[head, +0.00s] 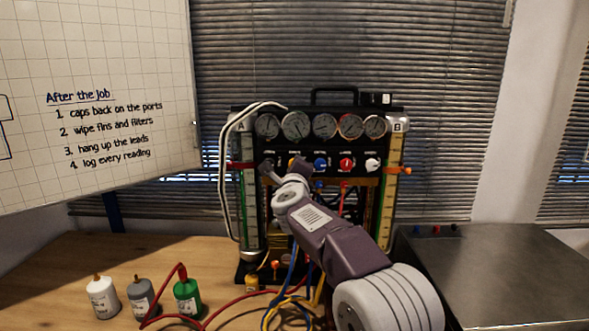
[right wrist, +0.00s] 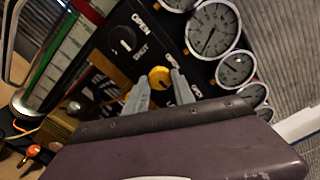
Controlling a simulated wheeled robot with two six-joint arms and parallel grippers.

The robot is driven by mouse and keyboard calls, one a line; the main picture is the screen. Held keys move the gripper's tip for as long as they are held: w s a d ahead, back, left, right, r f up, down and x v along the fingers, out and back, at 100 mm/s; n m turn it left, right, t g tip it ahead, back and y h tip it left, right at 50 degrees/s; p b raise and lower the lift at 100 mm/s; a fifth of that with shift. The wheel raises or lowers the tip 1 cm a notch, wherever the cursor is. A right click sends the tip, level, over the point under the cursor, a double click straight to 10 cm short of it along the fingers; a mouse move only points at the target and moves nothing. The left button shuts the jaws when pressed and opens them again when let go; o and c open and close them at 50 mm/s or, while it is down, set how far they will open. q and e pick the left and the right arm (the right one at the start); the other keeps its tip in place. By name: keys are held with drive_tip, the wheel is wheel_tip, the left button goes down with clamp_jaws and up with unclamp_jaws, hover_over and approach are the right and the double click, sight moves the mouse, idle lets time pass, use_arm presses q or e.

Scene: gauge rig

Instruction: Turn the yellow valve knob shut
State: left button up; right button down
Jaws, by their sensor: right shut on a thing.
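The yellow valve knob (right wrist: 159,77) sits on the black front panel of the gauge rig, between the two fingers of my right gripper (right wrist: 161,80) in the right wrist view. The gripper is shut on this knob. In the head view my right gripper (head: 285,168) reaches the knob row from the lower right and mostly covers the yellow knob. A black knob (right wrist: 124,40) beside it has OPEN and SHUT printed around it. The yellow knob's own lettering is partly hidden. My left gripper is in neither view.
Blue (head: 320,165), red (head: 346,164) and white (head: 372,165) knobs continue the row under several round gauges (head: 296,125). Hoses and leads (head: 210,318) hang and lie in front. White, grey and green bottles (head: 187,300) stand left on the wooden bench (head: 70,262).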

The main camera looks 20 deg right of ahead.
drive_tip(key=shift+f, duration=0.25)
drive_tip(key=c, duration=1.2)
unclamp_jaws()
drive_tip(key=shift+o, duration=0.7)
drive_tip(key=shift+r, duration=0.15)
drive_tip(key=shift+s, duration=0.1)
drive_tip(key=b+v, duration=0.2)
drive_tip(key=v, duration=0.7)
drive_tip(key=shift+d+r, duration=0.1)
